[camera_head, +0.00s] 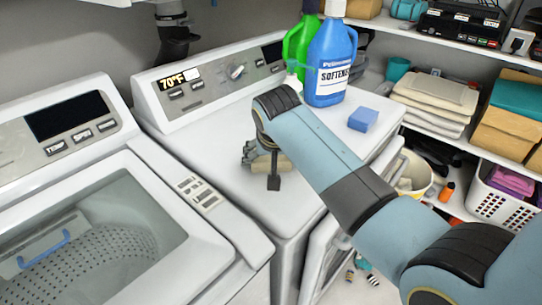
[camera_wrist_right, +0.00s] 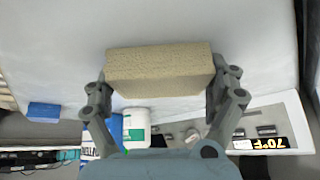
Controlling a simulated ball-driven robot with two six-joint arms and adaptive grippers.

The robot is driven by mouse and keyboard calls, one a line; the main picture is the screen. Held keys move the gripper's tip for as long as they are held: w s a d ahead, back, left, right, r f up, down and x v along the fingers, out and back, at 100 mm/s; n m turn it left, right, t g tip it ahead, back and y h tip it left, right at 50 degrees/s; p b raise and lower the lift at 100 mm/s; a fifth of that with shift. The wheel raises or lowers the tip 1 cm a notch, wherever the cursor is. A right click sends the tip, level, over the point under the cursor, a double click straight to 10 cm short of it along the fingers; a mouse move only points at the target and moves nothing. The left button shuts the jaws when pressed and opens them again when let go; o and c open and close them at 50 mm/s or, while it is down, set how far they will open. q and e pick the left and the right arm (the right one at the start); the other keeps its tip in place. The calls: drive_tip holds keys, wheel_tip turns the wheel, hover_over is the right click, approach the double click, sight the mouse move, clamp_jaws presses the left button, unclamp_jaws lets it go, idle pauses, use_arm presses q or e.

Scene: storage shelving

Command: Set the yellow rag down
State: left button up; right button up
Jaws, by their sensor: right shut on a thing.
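The yellow rag (camera_wrist_right: 158,72) is a pale yellow, block-shaped piece between the two fingers of my right gripper (camera_wrist_right: 165,88) in the right wrist view. The fingers press on its two short ends. In the head view, the right gripper (camera_head: 262,168) is over the white top of the right-hand machine (camera_head: 230,118), and only a small tan part of the rag (camera_head: 264,162) shows past the fingers. I cannot tell whether the rag touches the machine top. My left gripper is not in view.
A blue softener bottle (camera_head: 330,62) and a green bottle (camera_head: 299,45) stand at the machine's back right. A blue sponge-like block (camera_head: 363,119) lies near its right edge. An open-looking washer (camera_head: 100,225) is at left. Shelves with folded cloths (camera_head: 435,95) are at right.

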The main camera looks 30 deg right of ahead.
drive_tip(key=o, duration=0.9)
drive_tip(key=shift+c, duration=0.2)
drive_tip(key=v, duration=1.2)
drive_tip(key=shift+r, duration=0.2)
